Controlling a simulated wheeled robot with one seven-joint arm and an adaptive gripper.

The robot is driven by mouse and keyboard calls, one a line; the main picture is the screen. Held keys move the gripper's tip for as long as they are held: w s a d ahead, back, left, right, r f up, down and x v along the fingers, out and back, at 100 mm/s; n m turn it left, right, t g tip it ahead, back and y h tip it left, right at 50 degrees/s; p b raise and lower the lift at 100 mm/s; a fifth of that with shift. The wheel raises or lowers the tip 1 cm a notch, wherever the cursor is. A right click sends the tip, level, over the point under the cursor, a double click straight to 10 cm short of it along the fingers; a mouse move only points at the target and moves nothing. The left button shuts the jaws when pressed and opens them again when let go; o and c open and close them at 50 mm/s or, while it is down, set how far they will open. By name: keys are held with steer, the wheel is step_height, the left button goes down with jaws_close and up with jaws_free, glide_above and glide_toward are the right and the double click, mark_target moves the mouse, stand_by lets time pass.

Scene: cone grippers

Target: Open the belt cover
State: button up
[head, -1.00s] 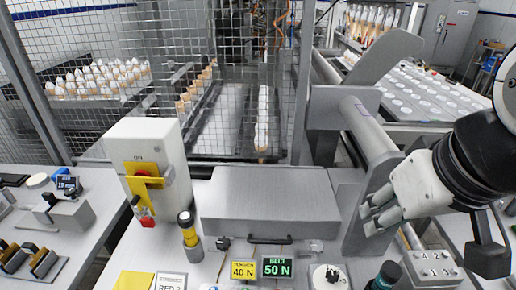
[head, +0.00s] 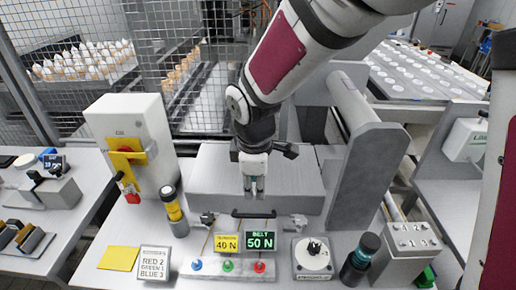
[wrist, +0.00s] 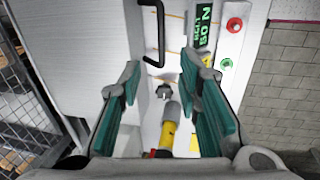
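The belt cover (head: 292,180) is a closed grey box-shaped lid in the middle of the bench, with a black bar handle (head: 253,214) at its front edge. My gripper (head: 253,190) points down in front of the cover, just behind and above the handle in the picture. In the wrist view the cover (wrist: 80,45) fills the upper left, and the handle (wrist: 160,35) shows at the top, beyond the fingertips. My gripper (wrist: 161,68) is open with nothing between its teal pads. Contact with the cover cannot be told.
Small metal latches (head: 208,218) flank the handle. A yellow-black cylinder (head: 174,212) stands left, near a switch box (head: 130,135) with a yellow lever. Force signs (head: 260,240) and coloured buttons (head: 228,266) sit in front. A dial (head: 313,258) and dark-capped cylinder (head: 360,258) stand right.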

mark_target(254, 215)
steer(key=w+f, duration=0.1)
steer(key=f, duration=0.8)
steer(key=w+f, duration=0.1)
steer(key=f, duration=0.4)
steer(key=shift+w+a+f, duration=0.25)
steer(key=shift+w, duration=0.1)
steer(key=shift+c, duration=0.5)
jaws_close()
